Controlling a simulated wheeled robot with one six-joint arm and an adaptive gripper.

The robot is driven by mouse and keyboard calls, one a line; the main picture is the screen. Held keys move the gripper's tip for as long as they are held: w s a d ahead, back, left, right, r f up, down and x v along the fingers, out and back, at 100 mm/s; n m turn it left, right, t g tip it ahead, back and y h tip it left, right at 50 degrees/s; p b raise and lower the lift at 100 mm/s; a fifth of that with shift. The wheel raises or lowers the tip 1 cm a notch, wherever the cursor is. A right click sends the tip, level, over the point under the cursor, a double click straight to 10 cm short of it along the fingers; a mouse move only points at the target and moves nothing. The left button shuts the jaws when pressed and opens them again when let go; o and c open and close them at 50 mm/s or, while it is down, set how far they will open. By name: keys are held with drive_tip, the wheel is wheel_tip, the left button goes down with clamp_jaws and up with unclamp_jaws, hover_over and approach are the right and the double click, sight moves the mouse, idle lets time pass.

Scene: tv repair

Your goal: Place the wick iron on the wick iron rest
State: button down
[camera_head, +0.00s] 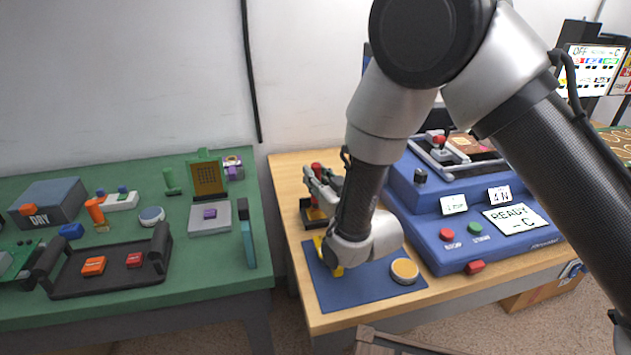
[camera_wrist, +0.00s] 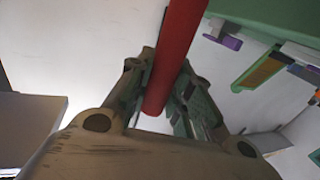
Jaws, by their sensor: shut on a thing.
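My gripper (camera_head: 322,188) is at the back left of the wooden table, partly hidden behind my own arm in the head view. In the wrist view my gripper (camera_wrist: 160,95) is shut on a red cylindrical handle, which I take to be the wick iron (camera_wrist: 177,50). The red of the wick iron (camera_head: 317,167) also shows at the fingertips in the head view. A small dark stand (camera_head: 311,214) lies just below the gripper; it may be the wick iron rest, but I cannot tell. I cannot see whether the iron touches it.
A blue mat (camera_head: 350,290) holds a round yellow-topped piece (camera_head: 405,270) and a yellow object (camera_head: 330,256). A blue machine (camera_head: 450,225) with a display stands to the right. A green table (camera_head: 190,280) with several parts is at left, across a narrow gap.

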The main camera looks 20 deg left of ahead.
drive_tip(key=shift+f, duration=0.5)
drive_tip(key=c, duration=1.3)
unclamp_jaws()
drive_tip(key=shift+f, duration=0.1)
drive_tip(key=shift+s+d, duration=0.15)
drive_tip(key=shift+d, duration=0.05)
drive_tip(key=v, duration=1.1)
drive_tip(key=shift+s+d, duration=0.15)
drive_tip(key=shift+s, duration=0.1)
